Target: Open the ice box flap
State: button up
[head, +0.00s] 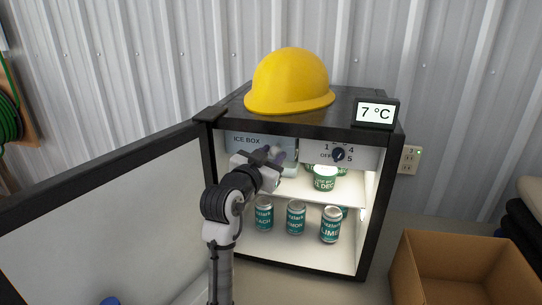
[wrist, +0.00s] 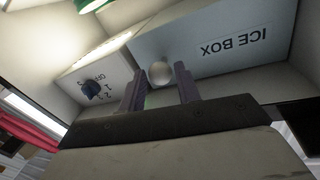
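The ice box flap (head: 243,141) is a pale panel marked "ICE BOX" at the upper left inside the small fridge. It looks closed, and it also shows upside down in the wrist view (wrist: 220,45). A round, light knob (wrist: 160,74) sits near the flap's edge by the dial panel. My gripper (head: 274,155) is inside the fridge opening, in front of the flap. In the wrist view its two fingers (wrist: 160,90) are apart, with the knob showing between their tips. I cannot tell whether they touch it. My gripper hides part of the flap in the head view.
The fridge door (head: 110,215) stands open at the left. A dial panel (head: 352,155) is right of the flap. Tubs (head: 325,178) and cans (head: 296,218) stand on the shelves below. A yellow helmet (head: 290,82) and temperature display (head: 376,113) are on top. A cardboard box (head: 455,270) is at the right.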

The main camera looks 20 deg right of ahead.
grip_shut()
jog(key=shift+s+a+f+m+g+h+b, duration=0.15)
jog(key=shift+a+m+g+h+b, duration=0.15)
jog(key=shift+a+g+b, duration=0.15)
jog(key=shift+s+a+m+g+h+b, duration=0.25)
jog(key=shift+a+m+g+h+b, duration=0.15)
jog(key=shift+a+g+b, duration=0.15)
jog(key=shift+s+a+m+g+h+b, duration=0.25)
jog(key=shift+a+m+g+h+b, duration=0.15)
jog(key=shift+a+b, duration=0.1)
jog(key=shift+s+a+m+g+h+b, duration=0.25)
jog(key=shift+a+m+g+h+b, duration=0.15)
jog(key=shift+a+m+g, duration=0.25)
jog(key=shift+s+a+m+g+h+b, duration=0.2)
jog(key=shift+a+m+g+h+b, duration=0.25)
jog(key=shift+a+g, duration=0.35)
jog(key=shift+d, duration=0.1)
jog(key=shift+o, duration=2)
grip_release()
jog(key=b+v, duration=0.2)
jog(key=v, duration=0.5)
jog(key=shift+a, duration=0.25)
jog(key=shift+s, duration=0.15)
